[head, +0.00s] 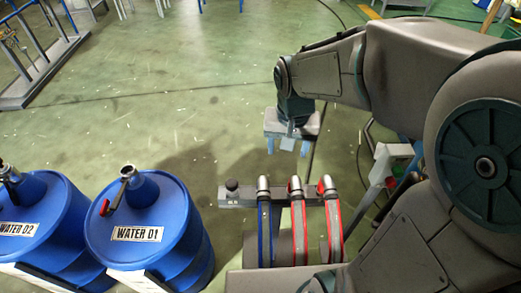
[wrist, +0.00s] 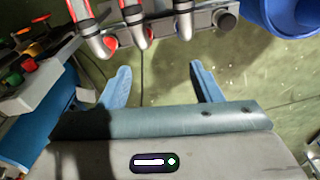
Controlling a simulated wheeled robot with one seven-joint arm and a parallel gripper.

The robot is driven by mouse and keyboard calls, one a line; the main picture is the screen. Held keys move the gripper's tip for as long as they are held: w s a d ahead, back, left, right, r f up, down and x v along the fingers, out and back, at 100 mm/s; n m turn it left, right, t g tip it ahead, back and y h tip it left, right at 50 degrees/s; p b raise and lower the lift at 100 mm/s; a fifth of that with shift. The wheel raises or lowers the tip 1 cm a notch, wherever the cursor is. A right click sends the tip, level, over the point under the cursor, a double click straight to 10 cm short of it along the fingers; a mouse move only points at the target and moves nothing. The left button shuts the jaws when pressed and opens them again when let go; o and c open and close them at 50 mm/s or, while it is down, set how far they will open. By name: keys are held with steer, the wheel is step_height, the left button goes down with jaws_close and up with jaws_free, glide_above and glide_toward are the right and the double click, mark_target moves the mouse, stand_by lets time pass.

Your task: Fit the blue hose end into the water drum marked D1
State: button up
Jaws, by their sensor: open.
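The blue hose (head: 265,235) hangs on a grey rack, with its metal end (head: 264,183) pointing up at the rack's left part. In the wrist view the hose end nearest the black knob (wrist: 183,20) appears to be the same one. The drum marked D1 (head: 150,245) is blue and stands left of the rack. Its raised neck carries a metal fitting (head: 127,172) with a red handle. My gripper (head: 288,148) is open and empty, beyond the rack and apart from the hoses. Its two blue fingers also show in the wrist view (wrist: 160,78).
Two red hoses (head: 299,230) hang right of the blue one on the rack bar (head: 240,197). A black knob (head: 232,185) sits at its left end. The drum marked D2 (head: 40,230) stands left of D1. A control box (wrist: 30,75) is at left in the wrist view. Open green floor lies beyond.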

steer(key=m+g+b, duration=0.1)
steer(key=b, duration=0.1)
glide_toward(263, 183)
steer(key=w, duration=0.1)
steer(key=w+f, duration=0.1)
steer(key=w, duration=0.1)
steer(key=shift+w+d, duration=0.1)
steer(key=shift+w, duration=0.1)
steer(key=shift+w+f, duration=0.1)
steer(key=shift+f, duration=0.2)
step_height(263, 183, down, 8)
steer(key=shift+f+b, duration=0.15)
steer(key=shift+b, duration=0.65)
steer(key=f, duration=0.4)
steer(key=shift+s+f+b, duration=0.15)
steer(key=shift+s+b, duration=0.2)
steer(key=shift+s, duration=0.05)
steer(key=shift+f, duration=0.45)
jaws_close()
